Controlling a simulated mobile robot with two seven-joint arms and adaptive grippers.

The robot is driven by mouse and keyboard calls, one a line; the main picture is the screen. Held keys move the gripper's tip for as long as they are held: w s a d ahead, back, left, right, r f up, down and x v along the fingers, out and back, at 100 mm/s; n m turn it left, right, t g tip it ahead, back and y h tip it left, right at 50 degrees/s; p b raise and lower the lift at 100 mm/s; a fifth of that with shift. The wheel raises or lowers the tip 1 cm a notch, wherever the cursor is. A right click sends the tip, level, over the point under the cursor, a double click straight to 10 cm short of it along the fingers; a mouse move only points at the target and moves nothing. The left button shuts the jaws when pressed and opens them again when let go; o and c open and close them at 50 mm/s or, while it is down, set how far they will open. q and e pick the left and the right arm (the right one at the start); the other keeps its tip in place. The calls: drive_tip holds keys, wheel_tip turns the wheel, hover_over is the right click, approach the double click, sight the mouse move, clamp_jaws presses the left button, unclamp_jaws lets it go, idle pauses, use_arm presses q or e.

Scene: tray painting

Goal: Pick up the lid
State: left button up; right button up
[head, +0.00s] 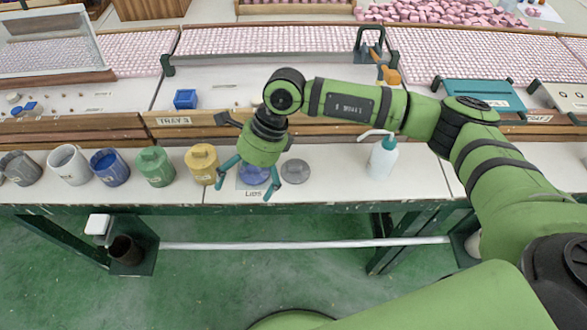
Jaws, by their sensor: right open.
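A blue lid (253,175) lies on the ledge above the "LIDS" label, partly hidden behind my right gripper. A grey lid (295,171) with a small knob lies just to its right. My right gripper (244,187) is open and points down, with its fingers spread to either side of the blue lid in the picture. My left gripper is not in view.
To the left stand an open blue pot (109,168), a white pot (69,165) and a grey pot (20,168). A green pot (154,166) and a yellow pot (202,163) are covered. A spray bottle (382,158) stands right. Trays (170,122) rise behind.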

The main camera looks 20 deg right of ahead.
sight(296, 166)
drive_tip(key=w+d+h, duration=0.1)
drive_tip(key=d, duration=0.3)
drive_tip(key=w+d+h, duration=0.2)
drive_tip(key=d, duration=0.1)
drive_tip(key=w+d+t+h, duration=0.1)
drive_tip(key=d+h, duration=0.1)
drive_tip(key=d, duration=0.2)
drive_tip(key=shift+w+d+r, duration=0.1)
drive_tip(key=shift+w+d, duration=0.2)
drive_tip(key=shift+d+f, duration=0.2)
drive_tip(key=shift+d, duration=0.15)
wheel_tip(296, 166, down, 6)
drive_tip(key=shift+r+p, duration=0.25)
drive_tip(key=shift+p, duration=0.9)
drive_tip(key=shift+f, duration=0.45)
drive_tip(key=shift+s, duration=0.1)
drive_tip(key=c, duration=1)
